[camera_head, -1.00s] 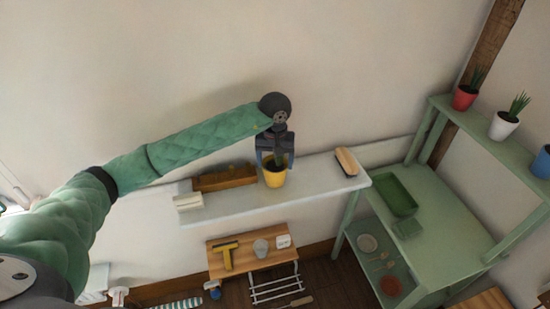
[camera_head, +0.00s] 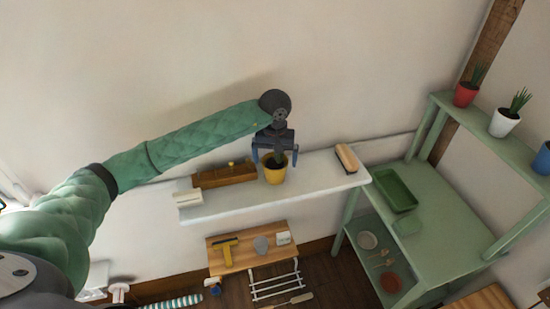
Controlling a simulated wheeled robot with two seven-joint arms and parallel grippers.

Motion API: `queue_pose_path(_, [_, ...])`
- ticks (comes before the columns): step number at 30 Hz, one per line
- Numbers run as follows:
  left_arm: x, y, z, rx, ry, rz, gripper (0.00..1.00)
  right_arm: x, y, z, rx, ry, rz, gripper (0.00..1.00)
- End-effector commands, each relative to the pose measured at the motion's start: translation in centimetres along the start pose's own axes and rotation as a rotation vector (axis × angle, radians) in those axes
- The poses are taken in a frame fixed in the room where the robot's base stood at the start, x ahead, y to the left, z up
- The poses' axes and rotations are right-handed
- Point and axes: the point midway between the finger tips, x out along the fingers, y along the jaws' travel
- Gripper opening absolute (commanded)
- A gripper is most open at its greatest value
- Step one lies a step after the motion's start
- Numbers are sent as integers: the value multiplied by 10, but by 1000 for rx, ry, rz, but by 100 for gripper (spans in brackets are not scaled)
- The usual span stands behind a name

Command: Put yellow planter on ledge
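The yellow planter (camera_head: 275,175) stands upright on the white wall ledge (camera_head: 225,205), between a wooden box and a brush. A dark plant shows at its top. My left gripper (camera_head: 275,158) is directly above the planter. Its two fingers are spread wide at either side over the rim, and it looks open, not gripping the pot. The gripper partly hides the plant. My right gripper is not in view.
On the ledge are a wooden box (camera_head: 224,175), a white block (camera_head: 188,198) and a brush (camera_head: 347,158). A small wooden table (camera_head: 255,258) stands below. A green shelf unit (camera_head: 445,215) with potted plants is at the right.

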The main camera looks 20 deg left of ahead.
Motion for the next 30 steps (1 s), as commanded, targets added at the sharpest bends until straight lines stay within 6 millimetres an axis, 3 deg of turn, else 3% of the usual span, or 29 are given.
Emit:
queue_pose_path(11, [-3, 0, 0, 0, 0, 0, 98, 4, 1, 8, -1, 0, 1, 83])
queue_pose_path(16, [-8, 0, 0, 0, 1, 0, 98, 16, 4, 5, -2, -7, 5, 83])
queue_pose_path(21, [-18, 0, -1, 0, 2, 0, 98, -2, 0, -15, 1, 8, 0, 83])
queue_pose_path(24, [-26, 0, 0, 0, 2, 0, 98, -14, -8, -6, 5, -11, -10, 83])
queue_pose_path(30, [-51, 0, -1, 0, 4, 1, 98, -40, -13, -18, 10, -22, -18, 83])
